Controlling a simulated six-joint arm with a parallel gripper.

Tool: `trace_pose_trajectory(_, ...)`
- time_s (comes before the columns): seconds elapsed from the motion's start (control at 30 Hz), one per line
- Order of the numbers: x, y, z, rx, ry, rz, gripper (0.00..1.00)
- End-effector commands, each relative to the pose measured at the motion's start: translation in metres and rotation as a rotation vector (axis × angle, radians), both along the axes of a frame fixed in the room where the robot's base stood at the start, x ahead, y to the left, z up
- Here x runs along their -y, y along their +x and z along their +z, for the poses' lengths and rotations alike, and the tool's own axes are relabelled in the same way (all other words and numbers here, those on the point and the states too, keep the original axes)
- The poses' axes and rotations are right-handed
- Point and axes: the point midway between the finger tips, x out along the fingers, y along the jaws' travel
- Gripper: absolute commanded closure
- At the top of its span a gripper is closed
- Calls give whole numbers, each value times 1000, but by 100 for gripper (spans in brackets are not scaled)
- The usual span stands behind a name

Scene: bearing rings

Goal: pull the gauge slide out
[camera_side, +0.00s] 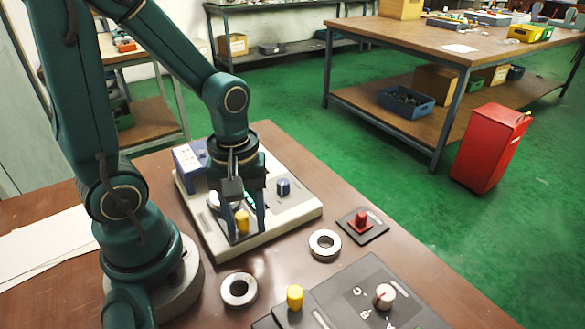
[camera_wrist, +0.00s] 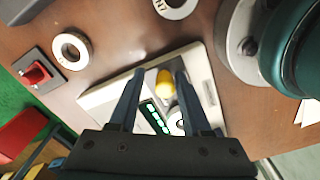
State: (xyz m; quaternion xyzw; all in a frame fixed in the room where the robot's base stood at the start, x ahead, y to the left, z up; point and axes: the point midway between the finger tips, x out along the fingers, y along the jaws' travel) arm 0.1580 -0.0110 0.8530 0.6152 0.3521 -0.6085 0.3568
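A pale gauge base (camera_side: 292,216) lies on the brown table under my gripper; it also shows in the wrist view (camera_wrist: 100,97). A yellow knob (camera_side: 242,221) stands near its front end, and I take it for the handle of the gauge slide; it also shows in the wrist view (camera_wrist: 165,82). My gripper (camera_side: 246,231) points down with its fingers open on either side of the knob. In the wrist view the knob sits between the fingers (camera_wrist: 159,75), nearer the right one, with a gap on the left. The slide's body is mostly hidden by the fingers.
A blue knob (camera_side: 283,187) and a blue-grey box (camera_side: 189,158) stand on the base. Two steel rings (camera_side: 325,244) (camera_side: 239,290) lie nearby. A red knob (camera_side: 361,221) is on a dark plate. A dark fixture (camera_side: 400,312) carries a white knob (camera_side: 384,296); another yellow knob (camera_side: 295,297) stands beside it.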

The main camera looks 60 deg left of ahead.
Motion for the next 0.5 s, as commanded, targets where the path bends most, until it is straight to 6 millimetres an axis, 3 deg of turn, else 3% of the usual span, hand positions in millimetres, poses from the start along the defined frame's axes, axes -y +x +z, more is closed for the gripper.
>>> trace_pose_trajectory(0.27, 0, -2, 0, -7, 0, -2, 52)
trace_pose_trajectory(0.5, -1, -2, 16, -5, 2, -2, 52)
